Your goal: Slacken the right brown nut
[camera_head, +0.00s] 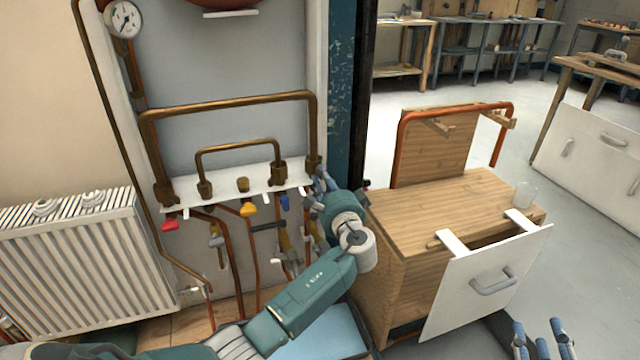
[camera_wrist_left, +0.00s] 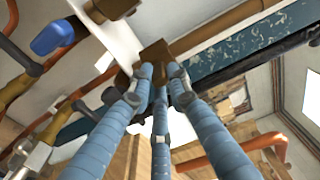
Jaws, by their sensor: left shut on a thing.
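The right brown nut (camera_head: 312,162) is at the right end of the white shelf, at the foot of the large brown pipe (camera_head: 230,103). In the left wrist view, the brown nut (camera_wrist_left: 154,52) shows between and beyond my blue fingertips. My left gripper (camera_head: 322,183) is at this nut from below and to the right, shut on it; the fingers (camera_wrist_left: 158,80) partly cover it. My right gripper (camera_head: 541,338) is at the bottom right corner, its blue fingers apart and empty, far from the pipes.
Other brown nuts (camera_head: 279,172) sit along the white shelf (camera_head: 225,187). Red, yellow and blue valve handles (camera_head: 284,202) hang below it. A wooden cabinet (camera_head: 450,210) with an open white drawer (camera_head: 487,282) stands right of the left arm. A radiator (camera_head: 85,255) is at left.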

